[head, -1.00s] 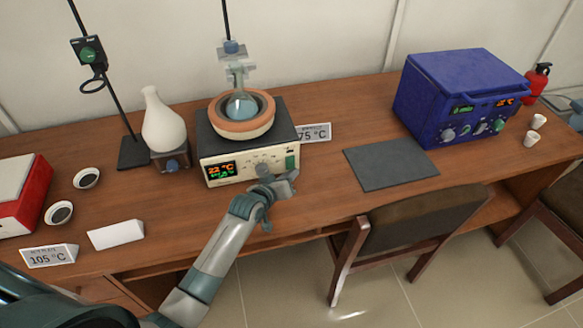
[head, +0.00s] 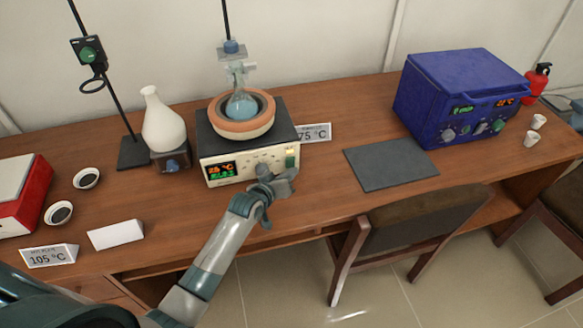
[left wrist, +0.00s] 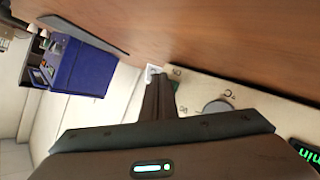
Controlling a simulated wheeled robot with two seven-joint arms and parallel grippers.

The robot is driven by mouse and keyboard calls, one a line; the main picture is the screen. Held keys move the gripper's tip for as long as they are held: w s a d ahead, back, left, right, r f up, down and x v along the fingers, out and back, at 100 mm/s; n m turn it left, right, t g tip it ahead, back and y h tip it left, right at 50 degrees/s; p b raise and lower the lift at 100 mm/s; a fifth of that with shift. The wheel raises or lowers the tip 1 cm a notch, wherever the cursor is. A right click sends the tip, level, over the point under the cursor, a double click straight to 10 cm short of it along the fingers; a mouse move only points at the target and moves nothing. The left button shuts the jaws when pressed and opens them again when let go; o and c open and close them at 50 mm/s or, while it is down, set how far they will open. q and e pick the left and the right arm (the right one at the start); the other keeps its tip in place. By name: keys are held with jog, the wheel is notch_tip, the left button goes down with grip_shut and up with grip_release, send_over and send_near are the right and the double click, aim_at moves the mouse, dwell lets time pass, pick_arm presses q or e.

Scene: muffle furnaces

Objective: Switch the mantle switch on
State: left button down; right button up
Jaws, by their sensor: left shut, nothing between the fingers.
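The heating mantle (head: 242,128) stands on the bench with a round glass flask (head: 241,106) of blue liquid in its ring. Its cream front panel carries a lit display (head: 221,170) at the left, knobs in the middle and a green switch (head: 291,161) at the right. The switch's upper part looks pale and bright. My left gripper (head: 285,180) is shut and empty, just in front of and below the switch, apparently clear of it. In the left wrist view the shut fingers (left wrist: 160,97) point at the switch end of the panel (left wrist: 250,110); they partly hide that end. My right gripper is out of view.
A blue furnace (head: 460,98) stands at the right, with a dark mat (head: 391,168) left of it. A white vase-like flask (head: 162,122) and a stand are left of the mantle. A chair (head: 415,228) is at the bench front.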

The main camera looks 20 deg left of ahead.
pick_arm(q)
jog(key=shift+s, duration=0.1)
jog(key=shift+s+d+r+p, duration=0.1)
jog(key=shift+s+d+p, duration=0.35)
jog(key=shift+s+p, duration=0.15)
jog(key=shift+s+d+r+p, duration=0.2)
jog(key=shift+s+d+p, duration=0.35)
jog(key=shift+p, duration=0.25)
jog(key=shift+s+d+r+p, duration=0.1)
jog(key=shift+s+d+p, duration=0.35)
jog(key=shift+s, duration=0.3)
jog(key=shift+s+d+r+p, duration=0.1)
jog(key=shift+s+d+p, duration=0.25)
jog(key=shift+s+p, duration=0.3)
jog(key=shift+f, duration=0.1)
